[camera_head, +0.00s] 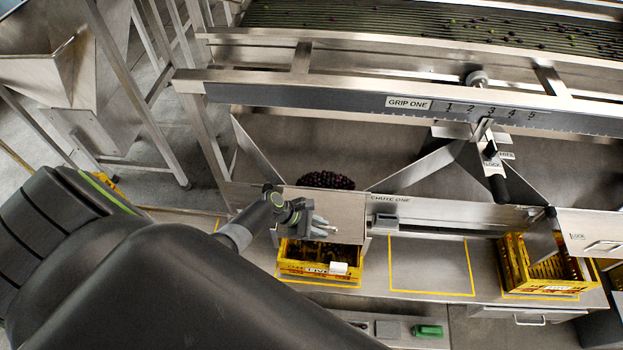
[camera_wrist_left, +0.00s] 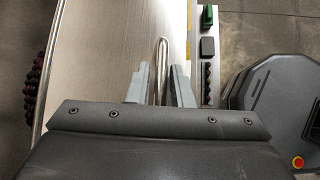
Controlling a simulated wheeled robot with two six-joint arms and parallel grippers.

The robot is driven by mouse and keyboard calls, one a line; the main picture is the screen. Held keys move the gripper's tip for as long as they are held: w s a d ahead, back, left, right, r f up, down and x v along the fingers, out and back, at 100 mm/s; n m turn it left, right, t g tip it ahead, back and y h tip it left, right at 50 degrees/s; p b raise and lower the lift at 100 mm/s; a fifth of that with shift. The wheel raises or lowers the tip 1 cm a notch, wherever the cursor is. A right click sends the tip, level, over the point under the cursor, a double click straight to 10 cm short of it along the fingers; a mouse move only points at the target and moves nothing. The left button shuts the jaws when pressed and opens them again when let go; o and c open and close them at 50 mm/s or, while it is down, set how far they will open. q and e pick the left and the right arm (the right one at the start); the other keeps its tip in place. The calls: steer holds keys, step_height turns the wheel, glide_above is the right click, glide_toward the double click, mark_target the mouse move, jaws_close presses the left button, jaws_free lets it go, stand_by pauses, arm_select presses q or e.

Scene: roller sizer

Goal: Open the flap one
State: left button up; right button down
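Flap one is a flat metal plate (camera_head: 345,210) on the front of the chute labelled CHUTE ONE, above a yellow crate. It stands in front of a heap of dark round fruit (camera_head: 327,180). In the left wrist view the plate (camera_wrist_left: 100,60) fills the left side, with a looped metal handle (camera_wrist_left: 161,55) on it. My left gripper (camera_head: 318,224) is at the handle. In the wrist view its two fingers (camera_wrist_left: 160,76) lie either side of the handle. Whether they press on it I cannot tell. My right gripper is not in view.
A yellow crate (camera_head: 318,267) stands below the flap. Another yellow crate (camera_head: 548,275) stands at the right, with an empty yellow-outlined space (camera_head: 430,265) between them. A green switch (camera_head: 428,331) sits at the bottom.

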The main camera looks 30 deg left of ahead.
arm_select(q)
steer(key=p+v, duration=0.1)
steer(key=v, duration=1.6)
steer(key=shift+a+r, duration=0.15)
steer(key=shift+r, duration=0.05)
